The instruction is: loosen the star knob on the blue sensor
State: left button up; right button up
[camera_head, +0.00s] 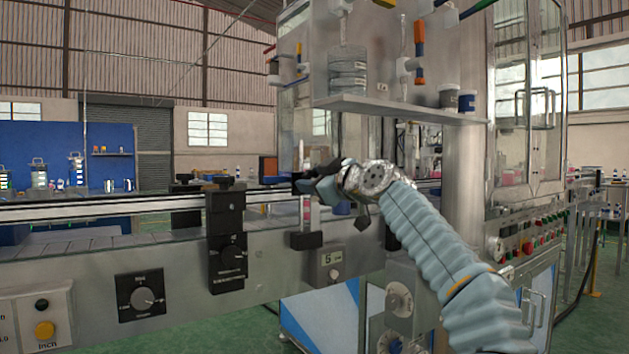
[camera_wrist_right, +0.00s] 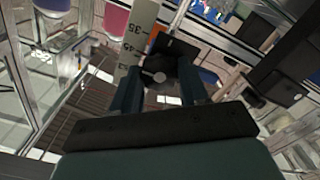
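My right gripper (camera_head: 318,186) reaches in from the right over the conveyor rail in the head view, pointing left. In the right wrist view, its two fingers (camera_wrist_right: 160,88) stand apart, one on each side of a dark block with a small pale round spot (camera_wrist_right: 160,77). I cannot tell whether the fingers touch this block or whether it is the star knob. A pale upright scale with printed numbers (camera_wrist_right: 137,42) stands just beyond, with a small orange piece beside it. A small blue part (camera_head: 341,208) shows below the gripper; I cannot tell if it is the sensor. My left gripper is not in view.
The conveyor rail (camera_head: 100,210) runs along the left. A black clamp block with a knob (camera_head: 228,240) stands on its front. A shelf (camera_head: 400,108) overhangs above; a steel column (camera_head: 465,180) stands at right.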

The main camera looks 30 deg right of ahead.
jog(key=o, duration=0.5)
jog(key=s+b, duration=0.1)
jog(key=s, duration=0.3)
jog(key=s+b, duration=0.1)
jog(key=s, duration=0.4)
jog(key=s+d+b, duration=0.1)
jog(key=s+b, duration=0.1)
jog(key=s, duration=0.2)
jog(key=shift+s, duration=0.4)
